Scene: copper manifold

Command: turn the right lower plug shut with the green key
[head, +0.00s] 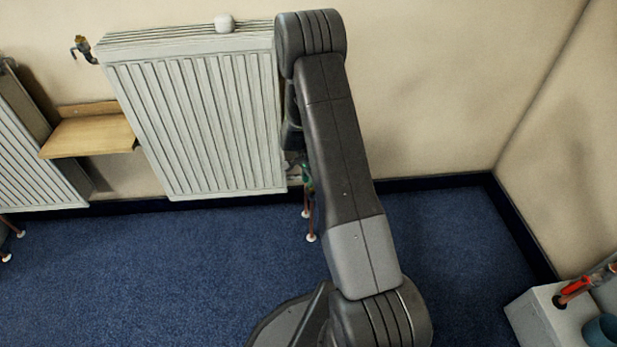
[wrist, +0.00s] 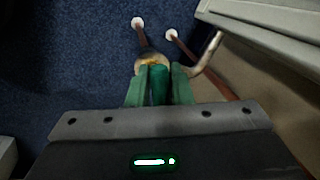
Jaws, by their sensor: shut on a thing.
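My gripper (wrist: 159,84) is shut on the green key (wrist: 158,88), which stands between its two green fingers in the wrist view. The far end of the key meets or overlaps a pale, brass-coloured valve fitting (wrist: 150,60) below the radiator. I cannot tell whether the key is seated in the plug, as the fingers and key cover that spot. A curved pipe (wrist: 208,54) runs from the fitting towards the radiator. In the head view my arm hides most of the gripper; only a bit of green shows at the radiator's lower right corner.
The white radiator (head: 200,125) hangs on the wall, left of my arm. Two copper pipes with white floor collars (wrist: 138,22) stand close to the fitting. A wooden shelf (head: 90,136) is at left. A pale box (head: 540,320) with red-handled tools stands lower right. Blue carpet is clear between.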

